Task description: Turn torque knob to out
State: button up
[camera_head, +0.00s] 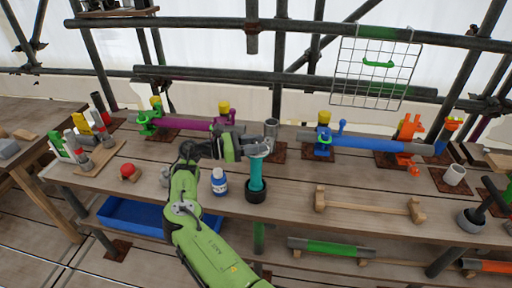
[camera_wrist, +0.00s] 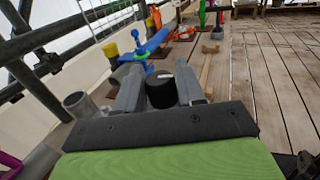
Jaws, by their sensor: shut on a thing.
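A teal upright cylinder (camera_head: 256,172) stands on the table in a round black base (camera_head: 256,196). My gripper (camera_head: 257,149) is at the cylinder's upper end, reaching in from the left. In the wrist view my gripper (camera_wrist: 160,92) has its two grey fingers on either side of a short black cylindrical knob (camera_wrist: 160,90), shut on it. I take this to be the torque knob. Its markings cannot be read, so its setting cannot be told. Most of the knob is hidden by the fingers in the head view.
A blue-and-white bottle (camera_head: 219,182) stands just left of the teal cylinder. A grey upright tube (camera_head: 271,129) stands close behind my gripper. A wooden mallet-like bar (camera_head: 368,205) lies to the right. Clamped purple (camera_head: 185,123) and blue (camera_head: 368,143) pipes run along the back.

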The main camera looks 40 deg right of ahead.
jog(key=shift+a+f+m+g+y+b, duration=0.1)
jog(key=shift+a+m+g+y+b, duration=0.1)
jog(key=shift+m+g+y+b, duration=0.65)
jog(key=o, duration=0.9)
jog(key=shift+d+n+g+h+p, duration=0.1)
jog(key=shift+n+g+h+p, duration=0.15)
jog(key=shift+p, duration=0.05)
